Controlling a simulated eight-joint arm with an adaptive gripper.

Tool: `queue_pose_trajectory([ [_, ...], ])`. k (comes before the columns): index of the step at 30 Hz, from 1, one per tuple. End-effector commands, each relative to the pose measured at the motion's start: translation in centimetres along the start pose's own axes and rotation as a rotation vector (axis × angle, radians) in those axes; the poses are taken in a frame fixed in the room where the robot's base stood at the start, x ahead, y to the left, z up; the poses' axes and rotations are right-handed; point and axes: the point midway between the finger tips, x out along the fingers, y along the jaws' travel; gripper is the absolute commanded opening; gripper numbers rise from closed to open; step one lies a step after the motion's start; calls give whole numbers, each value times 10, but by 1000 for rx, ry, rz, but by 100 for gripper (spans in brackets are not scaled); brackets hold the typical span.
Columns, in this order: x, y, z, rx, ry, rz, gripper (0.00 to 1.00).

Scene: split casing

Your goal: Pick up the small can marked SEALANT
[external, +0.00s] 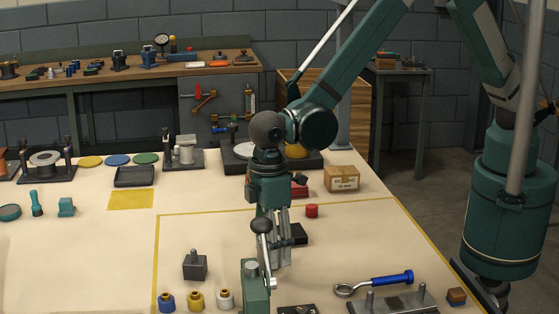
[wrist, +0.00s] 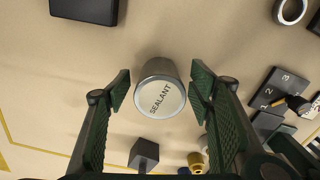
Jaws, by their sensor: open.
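The small can marked SEALANT (wrist: 160,97) shows in the wrist view as a grey metal cylinder, with its lettered pale lid facing the camera. My gripper (wrist: 161,86) is open, with one green finger pad on each side of the can. A gap shows between the can and each pad, so neither appears to touch it. I cannot tell the height of the fingertips against the can. In the external view my arm reaches down over the marked work area, and I cannot make out the can clearly there behind my gripper.
A dark block with a knob (external: 195,266) and several coloured knobbed pieces (external: 196,299) stand nearby. A blue-handled eye tool (external: 375,283) lies to the right. A red cap (external: 312,211) and a cardboard box (external: 341,178) are farther back. A numbered black block (wrist: 277,90) is right in the wrist view.

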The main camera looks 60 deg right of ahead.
Motion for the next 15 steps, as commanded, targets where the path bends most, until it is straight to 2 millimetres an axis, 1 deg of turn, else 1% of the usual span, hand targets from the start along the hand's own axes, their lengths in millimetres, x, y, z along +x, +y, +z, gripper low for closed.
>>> queue_pose_trajectory([
  [1, 5, 0, 0, 0, 0, 0, 53],
  [4, 9, 0, 0, 0, 0, 0, 53],
  [15, 10, 0, 0, 0, 0, 0, 53],
])
